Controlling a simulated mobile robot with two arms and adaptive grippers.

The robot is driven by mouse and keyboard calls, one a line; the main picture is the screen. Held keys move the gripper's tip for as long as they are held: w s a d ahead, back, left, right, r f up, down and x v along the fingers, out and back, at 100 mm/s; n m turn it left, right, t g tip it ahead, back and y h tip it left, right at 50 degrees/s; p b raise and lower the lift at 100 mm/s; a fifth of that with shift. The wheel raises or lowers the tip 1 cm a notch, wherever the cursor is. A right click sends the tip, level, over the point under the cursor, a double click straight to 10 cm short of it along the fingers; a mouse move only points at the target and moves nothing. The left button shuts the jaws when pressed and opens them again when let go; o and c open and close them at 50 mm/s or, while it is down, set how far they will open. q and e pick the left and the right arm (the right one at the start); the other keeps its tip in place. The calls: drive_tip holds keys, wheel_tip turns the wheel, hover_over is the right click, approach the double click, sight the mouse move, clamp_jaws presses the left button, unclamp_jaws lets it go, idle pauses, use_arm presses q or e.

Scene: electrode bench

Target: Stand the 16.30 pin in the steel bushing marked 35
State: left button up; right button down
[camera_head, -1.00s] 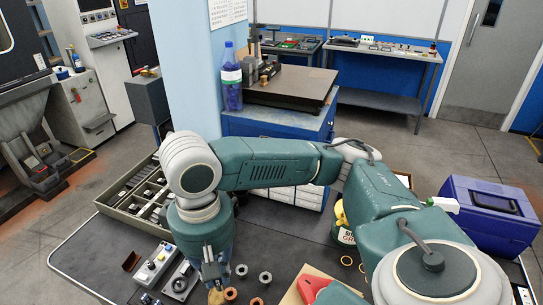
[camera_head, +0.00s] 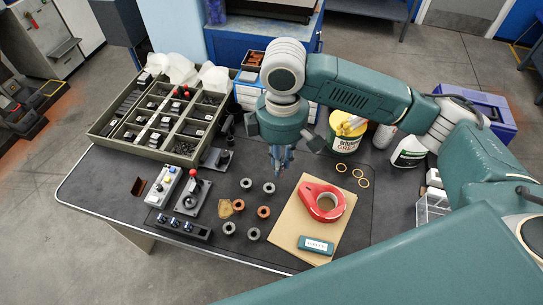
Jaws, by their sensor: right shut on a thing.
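Several small ring-shaped bushings stand on the dark bench mat. Grey steel ones are a back left one (camera_head: 246,184), a back right one (camera_head: 269,188), a front left one (camera_head: 229,228) and a front right one (camera_head: 254,234). Two are copper-coloured, a left one (camera_head: 239,205) and a right one (camera_head: 264,211). Their markings are too small to read. My right gripper (camera_head: 280,168) points down just behind and right of the back right steel bushing, apart from it. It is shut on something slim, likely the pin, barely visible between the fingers. My left gripper is out of view.
Behind stand a parts tray (camera_head: 186,155) and a grease tub (camera_head: 345,142).

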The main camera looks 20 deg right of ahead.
use_arm(q)
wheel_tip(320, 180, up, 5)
drive_tip(key=p, duration=0.5)
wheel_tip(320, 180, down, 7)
drive_tip(key=b, duration=0.7)
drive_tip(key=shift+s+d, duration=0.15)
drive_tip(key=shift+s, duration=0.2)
use_arm(e)
drive_tip(key=w+f+n, duration=0.3)
drive_tip(key=f+n, duration=0.4)
drive_tip(key=n, duration=0.2)
drive_tip(key=w+f+n, duration=0.3)
drive_tip(key=f+n, duration=0.5)
drive_tip(key=shift+w+a+f+n, duration=0.2)
drive_tip(key=shift+a+n, duration=0.15)
drive_tip(key=shift+n, duration=0.05)
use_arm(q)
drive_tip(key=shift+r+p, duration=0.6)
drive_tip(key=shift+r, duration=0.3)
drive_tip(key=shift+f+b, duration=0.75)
use_arm(e)
drive_tip(key=shift+f, duration=1.8)
drive_tip(key=c, duration=1.6)
unclamp_jaws()
